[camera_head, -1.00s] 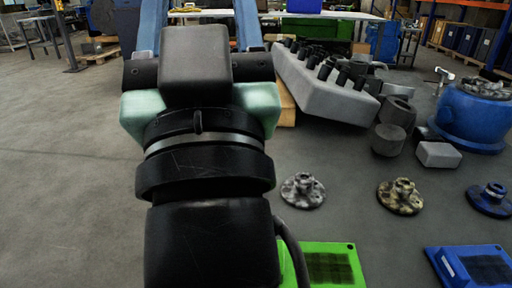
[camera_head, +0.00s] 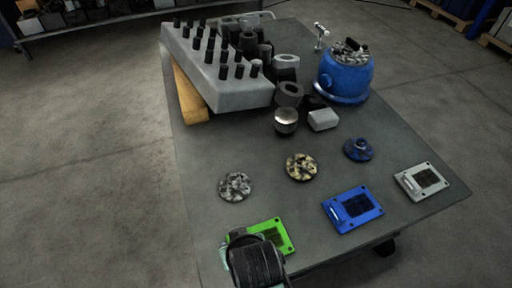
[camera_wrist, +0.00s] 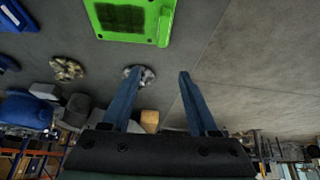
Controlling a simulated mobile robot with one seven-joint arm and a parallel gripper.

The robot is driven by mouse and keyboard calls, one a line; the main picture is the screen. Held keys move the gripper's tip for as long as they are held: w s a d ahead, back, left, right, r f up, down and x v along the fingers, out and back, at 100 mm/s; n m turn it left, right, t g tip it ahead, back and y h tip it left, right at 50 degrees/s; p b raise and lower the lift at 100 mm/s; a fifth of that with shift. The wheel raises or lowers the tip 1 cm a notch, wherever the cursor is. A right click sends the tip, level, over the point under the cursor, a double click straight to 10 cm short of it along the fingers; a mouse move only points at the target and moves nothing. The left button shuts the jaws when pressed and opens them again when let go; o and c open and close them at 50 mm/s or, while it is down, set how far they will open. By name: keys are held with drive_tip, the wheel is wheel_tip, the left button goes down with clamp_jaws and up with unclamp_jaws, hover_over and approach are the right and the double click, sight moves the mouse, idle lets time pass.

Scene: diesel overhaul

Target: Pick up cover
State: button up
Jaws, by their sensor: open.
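No thing is marked as the cover; the flat square plates and the round flanged parts are candidates. A green plate (camera_head: 268,238) with a dark panel lies near the table's front edge, partly hidden by my arm; it also shows in the wrist view (camera_wrist: 104,18). A blue plate (camera_head: 340,216) and a grey plate (camera_head: 408,188) lie to its right. A grey flange (camera_head: 235,193), a tan flange (camera_head: 301,160) and a blue flange (camera_head: 364,143) lie behind. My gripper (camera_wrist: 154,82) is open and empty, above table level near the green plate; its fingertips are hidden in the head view.
The dark table (camera_head: 215,150) carries a grey engine block (camera_head: 225,88) with black studs on a wooden support (camera_head: 189,100). A blue housing (camera_head: 345,78), several cylinders and a white block (camera_head: 322,120) stand at the back. Bare table lies around the flanges.

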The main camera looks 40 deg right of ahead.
drive_tip(key=shift+g, duration=0.6)
wheel_tip(320, 180, down, 7)
drive_tip(key=shift+s+d+f, duration=0.1)
drive_tip(key=shift+d+f, duration=0.05)
drive_tip(key=shift+a+b+x, duration=0.2)
drive_tip(key=shift+b+x, duration=0.05)
drive_tip(key=shift+x, duration=1.25)
drive_tip(key=shift+a+b+x, duration=0.15)
drive_tip(key=shift+b+x, duration=0.05)
drive_tip(key=shift+x, duration=1.3)
clamp_jaws()
